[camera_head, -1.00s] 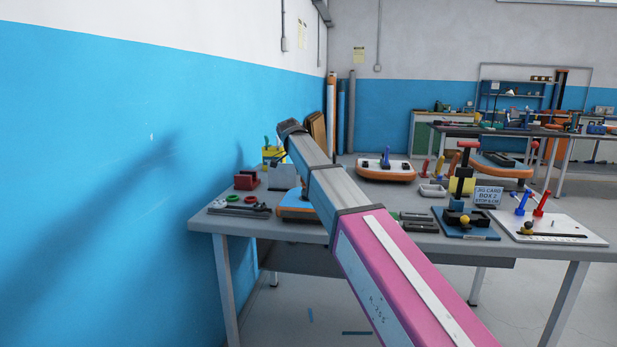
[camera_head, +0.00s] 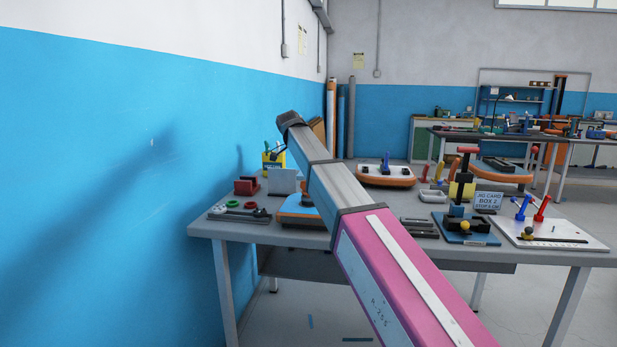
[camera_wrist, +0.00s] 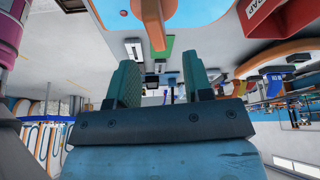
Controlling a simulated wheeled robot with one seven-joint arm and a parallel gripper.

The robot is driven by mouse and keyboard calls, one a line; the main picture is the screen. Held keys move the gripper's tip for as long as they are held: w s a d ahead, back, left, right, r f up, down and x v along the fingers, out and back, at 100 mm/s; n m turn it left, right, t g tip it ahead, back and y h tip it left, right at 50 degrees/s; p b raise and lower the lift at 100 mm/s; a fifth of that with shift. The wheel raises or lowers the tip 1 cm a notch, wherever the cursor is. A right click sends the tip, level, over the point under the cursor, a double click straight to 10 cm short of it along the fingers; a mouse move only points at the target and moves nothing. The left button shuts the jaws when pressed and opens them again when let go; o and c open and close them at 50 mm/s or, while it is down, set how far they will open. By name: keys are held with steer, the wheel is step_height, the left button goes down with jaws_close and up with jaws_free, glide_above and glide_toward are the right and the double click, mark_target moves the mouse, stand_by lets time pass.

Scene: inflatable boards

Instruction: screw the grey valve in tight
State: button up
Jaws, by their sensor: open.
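I cannot make out the grey valve in either view. A blue board with an orange edge (camera_head: 296,208) lies on the near table, partly hidden behind my arm. A white board with an orange rim (camera_head: 384,179) and a blue upright piece lies farther back. Another orange-edged board (camera_head: 512,176) lies at the table's right rear. My gripper (camera_wrist: 160,65) shows its two green fingers apart in the wrist view, with nothing seen between them. It is not visible in the head view, where my arm crosses the table.
The grey table (camera_head: 222,227) stands by the blue wall (camera_head: 80,150). Green and red rings, a red block (camera_head: 246,186), a blue jig (camera_head: 466,230), a card sign (camera_head: 487,201) and a white plate (camera_head: 562,236) crowd it. An orange bar (camera_wrist: 152,22) is close in the wrist view.

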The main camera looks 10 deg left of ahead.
steer(key=shift+r, duration=0.3)
steer(key=shift+s+n+t, duration=0.1)
steer(key=shift+n+t, duration=0.3)
steer(key=shift+n, duration=0.7)
steer(key=shift+n+t, duration=0.4)
steer(key=shift+n, duration=0.6)
steer(key=shift+y, duration=0.3)
steer(key=shift+n, duration=0.9)
steer(key=shift+n+t+y, duration=0.5)
steer(key=shift+n+t, duration=0.1)
steer(key=shift+n, duration=0.5)
